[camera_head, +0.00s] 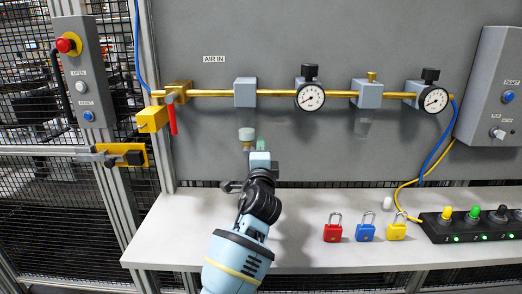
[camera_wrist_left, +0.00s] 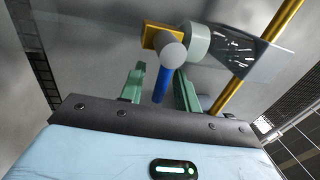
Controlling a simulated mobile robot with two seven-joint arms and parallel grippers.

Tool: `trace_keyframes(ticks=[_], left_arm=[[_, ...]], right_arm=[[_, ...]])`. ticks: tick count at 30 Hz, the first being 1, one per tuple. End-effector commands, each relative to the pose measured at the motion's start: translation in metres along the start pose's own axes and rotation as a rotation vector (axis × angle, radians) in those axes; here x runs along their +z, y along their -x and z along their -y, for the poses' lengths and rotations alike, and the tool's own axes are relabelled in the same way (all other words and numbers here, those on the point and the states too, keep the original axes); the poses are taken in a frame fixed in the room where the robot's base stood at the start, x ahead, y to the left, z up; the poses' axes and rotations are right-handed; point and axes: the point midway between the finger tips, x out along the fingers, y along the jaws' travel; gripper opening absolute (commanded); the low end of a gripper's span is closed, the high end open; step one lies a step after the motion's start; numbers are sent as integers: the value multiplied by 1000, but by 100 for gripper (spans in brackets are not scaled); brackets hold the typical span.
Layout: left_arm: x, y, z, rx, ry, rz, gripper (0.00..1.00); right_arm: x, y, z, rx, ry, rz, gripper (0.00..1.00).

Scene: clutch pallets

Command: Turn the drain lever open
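The drain lever (camera_wrist_left: 161,84) is a short blue handle hanging from a round grey pivot on a brass block (camera_wrist_left: 152,38), in the left wrist view. My left gripper (camera_wrist_left: 159,74) is open there, with one green finger on each side of the blue lever. Gaps seem to show between the fingers and the lever. In the head view my left gripper (camera_head: 260,155) is just below the filter's pale bowl (camera_head: 246,134), and it hides the lever. My right gripper is not in view.
The filter body (camera_head: 245,92) sits on the brass pipe (camera_head: 210,93) against the grey panel. A yellow valve with a red lever (camera_head: 172,119) is at the left. Several padlocks, including a red one (camera_head: 332,229), stand on the bench (camera_head: 300,258) right of my arm.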

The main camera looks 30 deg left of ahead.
Motion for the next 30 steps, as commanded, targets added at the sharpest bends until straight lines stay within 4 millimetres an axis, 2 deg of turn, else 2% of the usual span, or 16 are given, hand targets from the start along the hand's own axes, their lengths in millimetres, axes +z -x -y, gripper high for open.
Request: trace_keyframes(ticks=[9, 15, 30], left_arm=[[0, 47, -1, 2, 2, -1, 32], [0, 67, 0, 1, 1, -1, 32], [0, 72, 0, 0, 1, 0, 32]], right_arm=[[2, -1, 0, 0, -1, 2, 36], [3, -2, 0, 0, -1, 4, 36], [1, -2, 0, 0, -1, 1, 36]])
